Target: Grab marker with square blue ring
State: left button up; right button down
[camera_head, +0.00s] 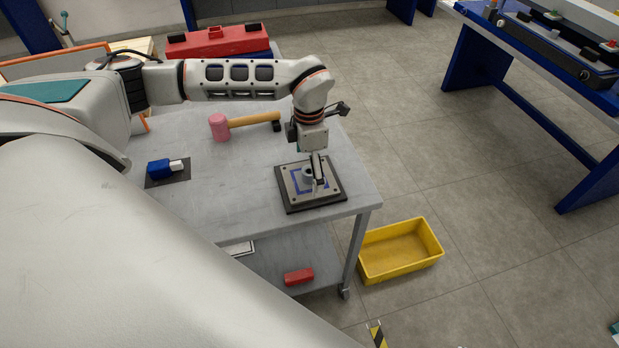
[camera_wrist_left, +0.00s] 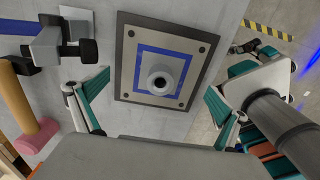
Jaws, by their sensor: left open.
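The marker with the square blue ring (camera_head: 294,187) is a light square plate on a dark base with a grey round knob at its middle. It lies flat near the right corner of the cart's top. In the left wrist view, the marker (camera_wrist_left: 145,60) shows the whole blue ring around the knob. My left gripper (camera_head: 317,172) points down over the marker and partly covers it in the head view. In the wrist view its two fingers (camera_wrist_left: 160,107) are spread wide, with nothing between them.
A yellow bin (camera_head: 372,272) stands on the floor right of the cart.

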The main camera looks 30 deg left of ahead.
pick_arm(q)
jog(key=shift+f, duration=0.9)
jog(key=shift+c, duration=0.4)
